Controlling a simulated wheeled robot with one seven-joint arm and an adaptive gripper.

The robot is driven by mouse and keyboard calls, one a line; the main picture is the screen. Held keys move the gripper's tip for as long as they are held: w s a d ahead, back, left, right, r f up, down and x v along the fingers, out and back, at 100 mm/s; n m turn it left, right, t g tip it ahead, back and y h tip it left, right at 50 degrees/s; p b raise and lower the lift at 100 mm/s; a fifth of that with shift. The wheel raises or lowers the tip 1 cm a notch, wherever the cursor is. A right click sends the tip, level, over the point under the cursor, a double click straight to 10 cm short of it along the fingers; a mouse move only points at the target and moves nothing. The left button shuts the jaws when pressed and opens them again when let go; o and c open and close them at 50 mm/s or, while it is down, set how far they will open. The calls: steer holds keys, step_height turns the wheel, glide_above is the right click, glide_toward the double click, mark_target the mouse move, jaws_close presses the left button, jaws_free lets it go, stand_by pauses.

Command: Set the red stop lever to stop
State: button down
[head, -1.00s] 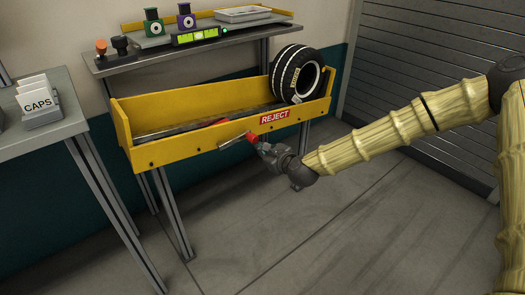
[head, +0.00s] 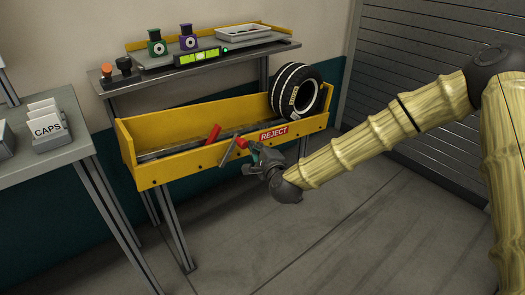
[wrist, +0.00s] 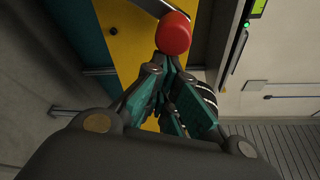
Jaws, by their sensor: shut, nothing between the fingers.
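The stop lever is a grey metal bar (head: 228,152) with a red knob (head: 241,142) at its upper right end, in front of the yellow trough's front wall. In the wrist view the red knob (wrist: 172,33) is large, just beyond my fingertips, with part of the grey bar (wrist: 147,8) behind it. My gripper (head: 257,153) is shut and empty, close to the knob on its lower right side. Its teal fingers (wrist: 172,68) come together at the knob's near edge; I cannot tell whether they touch it.
The yellow trough (head: 190,165) carries a REJECT label (head: 273,132) and a tyre (head: 298,90) at its right end. Another red piece (head: 213,133) shows at its front edge. A grey shelf (head: 125,80) is behind; a table with caps boxes (head: 60,145) is left. Floor in front is clear.

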steer(key=s+a+r+n, duration=0.1)
steer(key=n, duration=0.1)
steer(key=s+a+r+n+t+p, duration=0.1)
steer(key=r+n, duration=0.1)
steer(key=shift+s+a+r+t, duration=0.15)
steer(key=shift+a+t, duration=0.15)
steer(key=shift+a, duration=0.1)
steer(key=shift+s+a+r, duration=0.25)
steer(key=shift+s+a, duration=0.1)
steer(key=shift+a, duration=0.05)
steer(key=shift+s+a, duration=0.1)
steer(key=p, duration=0.1)
glide_toward(244, 143)
steer(key=d, duration=0.2)
steer(key=d+r, duration=0.1)
steer(key=shift+w+d, duration=0.3)
steer(key=shift+w, duration=0.05)
stand_by(0.3)
stand_by(0.4)
